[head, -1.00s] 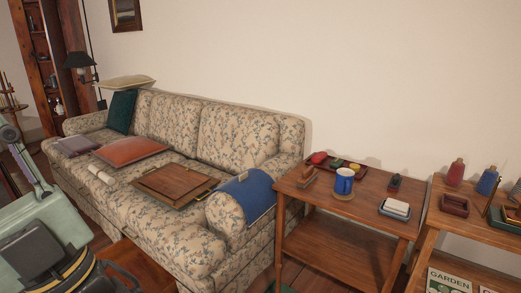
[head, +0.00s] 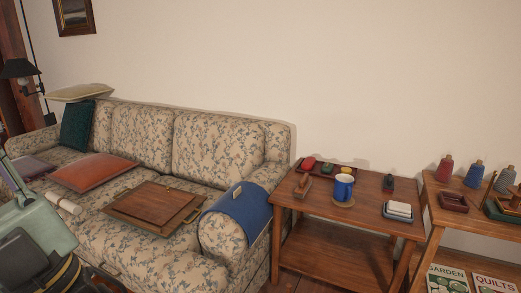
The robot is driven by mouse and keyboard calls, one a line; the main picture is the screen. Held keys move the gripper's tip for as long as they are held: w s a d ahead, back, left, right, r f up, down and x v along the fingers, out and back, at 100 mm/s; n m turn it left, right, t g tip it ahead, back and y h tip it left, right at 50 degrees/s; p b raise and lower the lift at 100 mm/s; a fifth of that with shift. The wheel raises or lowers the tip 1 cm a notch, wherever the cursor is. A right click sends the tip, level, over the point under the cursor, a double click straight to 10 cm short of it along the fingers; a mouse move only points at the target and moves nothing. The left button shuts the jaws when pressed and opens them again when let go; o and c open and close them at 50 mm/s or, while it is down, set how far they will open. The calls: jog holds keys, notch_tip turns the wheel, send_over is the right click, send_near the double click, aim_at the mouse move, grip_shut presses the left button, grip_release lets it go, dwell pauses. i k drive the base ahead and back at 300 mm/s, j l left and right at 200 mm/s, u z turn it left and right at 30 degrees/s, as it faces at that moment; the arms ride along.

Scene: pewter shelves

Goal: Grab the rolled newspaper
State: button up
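A small off-white roll, which looks like the rolled newspaper (head: 63,203), lies on the seat of the floral sofa (head: 145,225) at the left. It lies between the orange cushion and the front edge of the seat, close to my pale green arm in the picture. My gripper (head: 98,279) shows only as dark parts at the lower left edge, cut off by the frame. Its fingertips are not clear, and I see nothing held in it.
A wooden board (head: 152,207) and an orange cushion (head: 95,172) lie on the sofa. A blue cloth (head: 243,208) drapes its right arm. A side table (head: 350,215) with a blue mug (head: 343,188) stands right of the sofa, beside another wooden stand (head: 478,219).

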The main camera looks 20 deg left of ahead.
aim_at(70, 206)
jog(key=i+j, duration=0.1)
jog(key=j, duration=1.55)
jog(key=i+j, duration=0.15)
jog(key=j, duration=1.5)
jog(key=i+j, duration=0.15)
jog(key=j, duration=0.65)
jog(key=i+j, duration=0.1)
jog(key=j, duration=0.7)
